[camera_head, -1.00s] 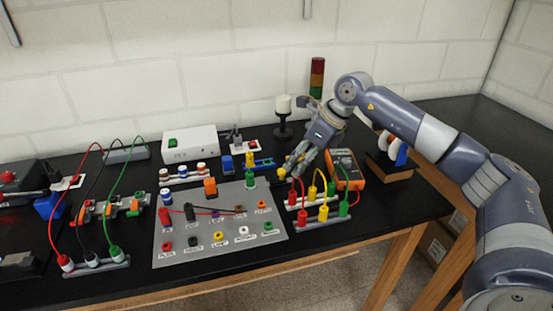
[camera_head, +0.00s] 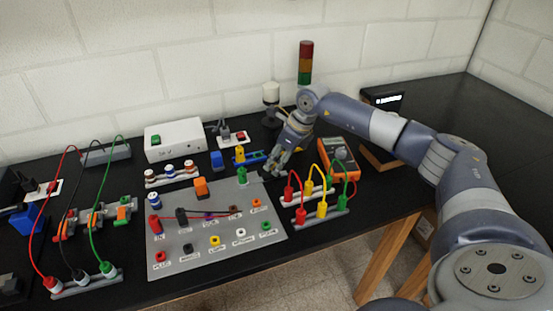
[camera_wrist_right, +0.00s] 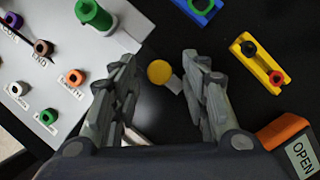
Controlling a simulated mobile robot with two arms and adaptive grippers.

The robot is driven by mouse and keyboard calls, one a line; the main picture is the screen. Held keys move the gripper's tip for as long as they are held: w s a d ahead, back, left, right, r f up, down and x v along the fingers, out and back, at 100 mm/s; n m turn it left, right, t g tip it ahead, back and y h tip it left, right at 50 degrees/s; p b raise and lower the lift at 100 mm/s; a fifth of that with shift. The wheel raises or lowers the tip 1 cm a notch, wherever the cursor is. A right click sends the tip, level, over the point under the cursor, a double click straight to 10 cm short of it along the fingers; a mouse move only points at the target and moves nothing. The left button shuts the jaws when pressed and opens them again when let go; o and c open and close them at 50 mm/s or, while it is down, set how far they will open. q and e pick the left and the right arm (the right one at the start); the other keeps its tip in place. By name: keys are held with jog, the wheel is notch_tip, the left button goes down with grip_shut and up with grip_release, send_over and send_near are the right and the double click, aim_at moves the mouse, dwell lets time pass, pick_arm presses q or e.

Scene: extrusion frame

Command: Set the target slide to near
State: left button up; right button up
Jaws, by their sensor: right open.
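A short blue rail with a yellow block (camera_head: 240,154) lies behind the grey panel in the head view; no label on it can be read, so I cannot tell whether it is the target slide. My right gripper (camera_head: 273,172) reaches down just to the right of this rail, near the panel's back right corner. In the right wrist view, the right gripper (camera_wrist_right: 160,100) is open. A round yellow knob (camera_wrist_right: 159,72) on a pale stem shows between its fingers, not clasped. Part of a blue piece (camera_wrist_right: 200,8) shows at the top edge. My left gripper is out of view.
The grey panel (camera_head: 190,245) with coloured sockets stands left of the gripper. Red, yellow and green cables arch from strips (camera_head: 320,214) at its right, beside an orange meter (camera_head: 331,150). A stack light (camera_head: 305,65) stands behind.

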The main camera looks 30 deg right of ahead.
aim_at(265, 177)
jog(key=shift+w+a+f, duration=0.1)
jog(key=shift+w+f, duration=0.05)
jog(key=shift+f, duration=0.35)
jog(key=c, duration=0.9)
grip_shut()
jog(key=a, duration=0.2)
jog(key=w+a, duration=0.1)
jog(key=shift+a, duration=0.35)
jog(key=o, duration=0.9)
grip_release()
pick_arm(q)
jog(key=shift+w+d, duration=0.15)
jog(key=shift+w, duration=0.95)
